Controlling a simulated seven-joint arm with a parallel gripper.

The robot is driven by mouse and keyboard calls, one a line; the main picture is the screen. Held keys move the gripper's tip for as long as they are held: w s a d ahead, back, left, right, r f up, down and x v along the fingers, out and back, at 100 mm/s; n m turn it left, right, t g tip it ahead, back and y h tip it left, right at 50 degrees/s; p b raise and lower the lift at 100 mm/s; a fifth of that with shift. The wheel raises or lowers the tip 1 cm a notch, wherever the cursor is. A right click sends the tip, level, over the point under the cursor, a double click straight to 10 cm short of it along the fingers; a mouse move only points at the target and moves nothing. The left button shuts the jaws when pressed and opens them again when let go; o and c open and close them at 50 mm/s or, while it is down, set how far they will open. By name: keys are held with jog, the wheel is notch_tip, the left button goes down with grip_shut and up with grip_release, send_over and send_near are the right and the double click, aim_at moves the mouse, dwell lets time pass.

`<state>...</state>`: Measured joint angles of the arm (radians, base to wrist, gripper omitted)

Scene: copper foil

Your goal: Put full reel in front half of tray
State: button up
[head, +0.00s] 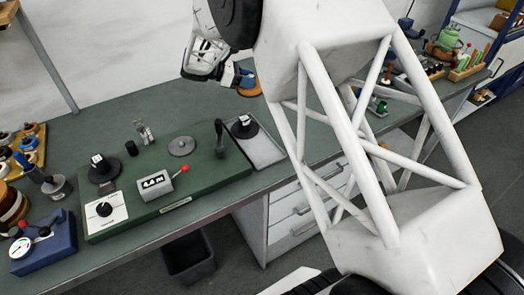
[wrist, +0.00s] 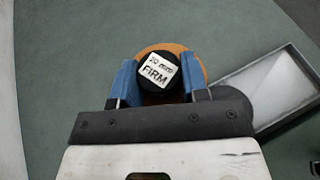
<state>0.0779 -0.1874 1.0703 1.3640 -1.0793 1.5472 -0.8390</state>
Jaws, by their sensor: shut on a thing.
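My gripper (wrist: 160,80) has its blue fingers shut on the black knob (wrist: 157,84) of a copper-orange reel (wrist: 160,49). The knob's label reads "20 mm FIRM". The copper disc spreads around and below the fingers. In the head view, my gripper (head: 233,76) and the reel (head: 250,89) are at the back of the bench, beyond the tray; their height above it is unclear. The shallow grey tray (head: 267,156) stands right of the green board. A black reel with a white label (head: 243,125) is at its back part. The tray's rim (wrist: 282,122) also shows at right in the wrist view.
The green board (head: 205,183) carries a black reel (head: 104,169), a grey disc (head: 181,146), a red-knobbed counter (head: 156,184) and a dark upright handle (head: 220,138) beside the tray. A blue gauge (head: 43,247) stands front left. The tray's front part looks clear.

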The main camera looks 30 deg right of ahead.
jog(key=shift+s+d+f+m+g+y, duration=0.1)
jog(key=shift+s+f+m+g+y, duration=0.1)
jog(key=shift+s+m+g, duration=0.25)
jog(key=shift+s+d+f+m+g+y, duration=0.1)
jog(key=shift+s+m+g+y, duration=0.1)
jog(key=shift+s+m+g, duration=0.25)
jog(key=s+a+n+t+y, duration=0.3)
jog(key=s+n+t+y, duration=0.5)
jog(key=n, duration=0.9)
jog(key=s+a+f+n+t+y, duration=0.1)
jog(key=s+a+n+t+y, duration=0.2)
jog(key=s+n+t+y, duration=0.4)
jog(key=shift+s+n+t+y, duration=0.4)
jog(key=shift+s+n+y, duration=1.35)
jog(key=shift+n+y, duration=2.35)
jog(key=shift+d+n+h, duration=0.1)
jog(key=shift+n+h, duration=0.6)
jog(key=shift+n, duration=0.1)
jog(key=shift+f, duration=0.1)
jog(key=shift+f, duration=1.95)
